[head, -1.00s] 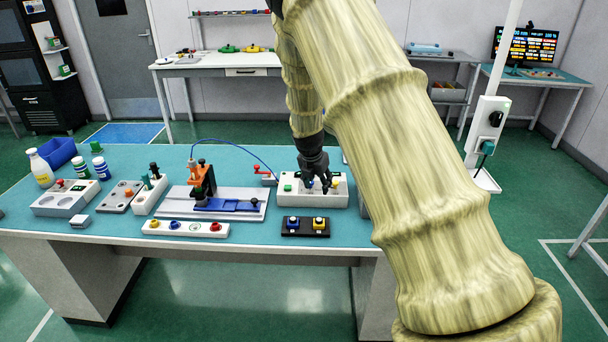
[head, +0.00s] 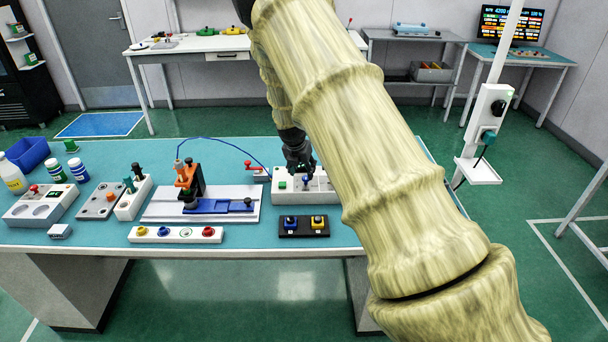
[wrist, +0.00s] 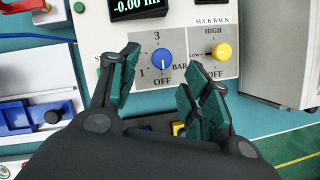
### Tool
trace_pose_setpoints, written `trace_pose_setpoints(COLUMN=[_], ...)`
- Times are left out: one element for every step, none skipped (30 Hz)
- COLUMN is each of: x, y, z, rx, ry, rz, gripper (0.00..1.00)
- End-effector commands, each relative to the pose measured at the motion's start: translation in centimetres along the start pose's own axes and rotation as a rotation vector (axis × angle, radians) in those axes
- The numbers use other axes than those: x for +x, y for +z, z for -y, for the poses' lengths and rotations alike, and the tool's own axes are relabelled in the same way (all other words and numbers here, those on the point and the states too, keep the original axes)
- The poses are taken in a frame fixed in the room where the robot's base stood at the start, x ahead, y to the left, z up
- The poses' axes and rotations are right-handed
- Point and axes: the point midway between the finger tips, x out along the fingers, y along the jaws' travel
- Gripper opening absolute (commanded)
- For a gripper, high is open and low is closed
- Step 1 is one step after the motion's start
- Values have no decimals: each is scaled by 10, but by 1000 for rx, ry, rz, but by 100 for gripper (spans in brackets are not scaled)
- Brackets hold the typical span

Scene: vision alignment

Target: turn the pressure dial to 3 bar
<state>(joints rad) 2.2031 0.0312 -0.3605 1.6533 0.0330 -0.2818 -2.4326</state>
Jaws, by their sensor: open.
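The pressure dial is a small blue knob (wrist: 162,62) on a grey plate in the wrist view. The plate is marked 3 above it, 1 to the left, OFF below and BAR to the right. A white mark on the knob appears to point down toward OFF. My gripper (wrist: 165,75) is open, with dark green finger pads to the left and lower right of the knob, apart from it. In the head view my gripper (head: 303,170) is over the back of the white control box (head: 325,197), which carries the dial.
A yellow suck back knob (wrist: 222,51) sits right of the dial, close to the right fingers. A green button (wrist: 79,7) and a display (wrist: 137,8) are on the same box. A black block with blue and yellow buttons (head: 304,234) lies in front.

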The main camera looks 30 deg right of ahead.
Motion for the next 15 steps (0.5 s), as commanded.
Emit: trace_pose_setpoints(x=[4,8,12,16,19,24,27,30,34,36,38,41,43,45,47], y=[1,1,1,1,1,0,1,1,1,1,1,1,1,1,1], z=[0,0,0,0,0,0,0,0,0,0,0,0,0,0,0], rx=[1,2,1,1,0,1,1,1,1,1,1,1,1,1,1], ry=[0,0,0,0,-1,-1,-1,0,0,0,0,1,1,1,1], rz=[0,0,1,1,0,0,0,0,0,0,0,0,1,1,1], gripper=[48,48,48,48,48,48,48,48,48,48,48,48,48,48,48])
